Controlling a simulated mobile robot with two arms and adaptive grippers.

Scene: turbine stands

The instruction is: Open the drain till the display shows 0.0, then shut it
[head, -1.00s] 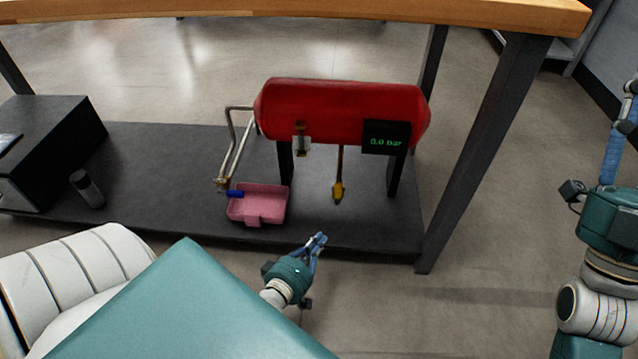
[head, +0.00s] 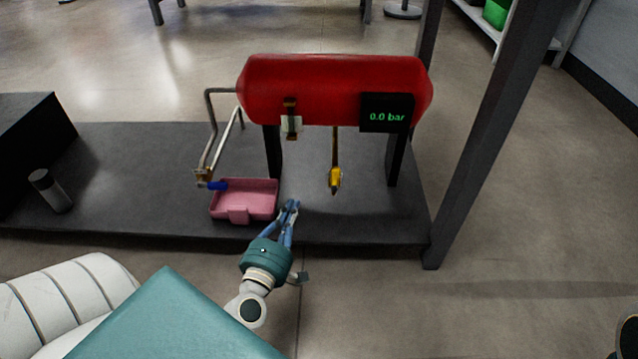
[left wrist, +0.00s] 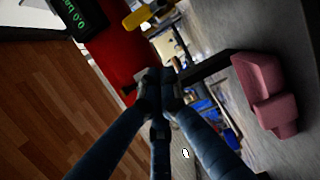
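The red tank (head: 335,85) stands on black legs on the dark lower shelf. Its black display (head: 387,113) reads 0.0 bar. A yellow-handled valve (head: 335,178) hangs on a thin pipe below the tank. A bent metal pipe (head: 213,130) leaves the tank's left end and carries a blue lever (head: 216,185) low down by a pink tray (head: 240,212). My left gripper (head: 290,205) is in front of the shelf, right of the tray. Its fingertips are together and hold nothing. In the left wrist view its fingers (left wrist: 162,82) point toward the red tank (left wrist: 115,45). My right gripper is out of view.
A black box (head: 30,150) and a dark cylinder (head: 50,190) are on the shelf at the left. A dark table leg (head: 480,130) rises right of the tank. The floor in front of the shelf is clear.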

